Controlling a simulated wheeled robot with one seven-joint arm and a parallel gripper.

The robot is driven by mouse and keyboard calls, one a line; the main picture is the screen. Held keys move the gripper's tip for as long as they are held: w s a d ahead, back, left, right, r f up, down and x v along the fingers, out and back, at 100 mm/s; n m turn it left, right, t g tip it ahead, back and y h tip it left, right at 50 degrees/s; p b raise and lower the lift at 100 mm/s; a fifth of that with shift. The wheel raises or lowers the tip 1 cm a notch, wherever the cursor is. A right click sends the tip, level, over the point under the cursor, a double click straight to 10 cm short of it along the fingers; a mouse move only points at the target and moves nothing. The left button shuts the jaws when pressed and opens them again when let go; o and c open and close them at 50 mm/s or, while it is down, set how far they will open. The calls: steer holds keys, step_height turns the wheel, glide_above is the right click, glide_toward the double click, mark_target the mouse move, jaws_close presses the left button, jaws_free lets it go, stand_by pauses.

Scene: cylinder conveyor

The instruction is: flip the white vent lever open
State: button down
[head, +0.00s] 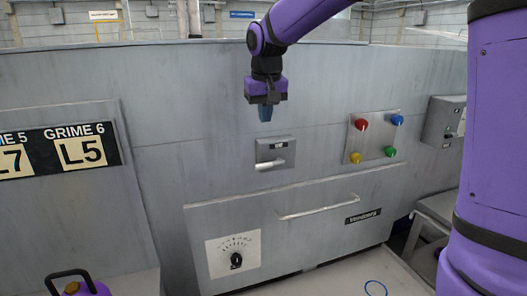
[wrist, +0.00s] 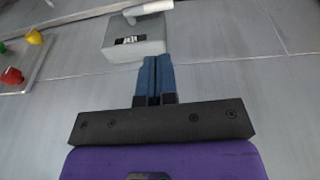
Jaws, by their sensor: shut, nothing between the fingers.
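The white vent lever (head: 271,164) is on a small grey box (head: 273,148) fixed to the grey wall panel. In the head view the lever lies nearly level across the lower part of the box. My gripper (head: 265,114) is above the box, apart from it, with its blue fingers together and empty. In the wrist view the shut fingers (wrist: 154,62) point toward the box (wrist: 134,47), and the white lever (wrist: 148,8) shows beyond it at the top edge, partly cut off.
A plate with red, blue, yellow and green knobs (head: 361,125) is right of the box. Below is a drawer with a long handle (head: 318,207) and a black dial (head: 236,260). A sign board (head: 82,152) is at the left. The wall around the box is clear.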

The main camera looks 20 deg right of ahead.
mark_target(261, 166)
steer(key=w+f, duration=0.1)
steer(key=f, duration=0.8)
steer(key=w+f, duration=0.1)
steer(key=f, duration=0.3)
steer(key=shift+w+d+f, duration=0.3)
steer(key=shift+w, duration=0.05)
steer(key=shift+a+f, duration=0.1)
steer(key=f+h, duration=0.1)
steer(key=h, duration=0.2)
steer(key=shift+a+f, duration=0.35)
steer(key=shift+a, duration=0.05)
step_height(261, 166, down, 3)
steer(key=n+h, duration=0.1)
steer(key=h, duration=0.4)
steer(key=shift+d+f+h, duration=0.1)
steer(key=shift+d+h, duration=0.05)
steer(key=shift+h, duration=0.15)
steer(key=shift+d+f+n+t+h, duration=0.25)
steer(key=shift+d+f+h, duration=0.35)
steer(key=shift+h, duration=0.9)
steer(key=shift+d+f+n+t+h, duration=0.2)
steer(key=shift+d+f+h, duration=0.4)
steer(key=shift+h, duration=0.9)
steer(key=shift+d+f+n+t+h, duration=0.25)
steer(key=shift+d+f+h, duration=0.35)
steer(key=shift+h, duration=0.9)
steer(key=shift+f, duration=0.1)
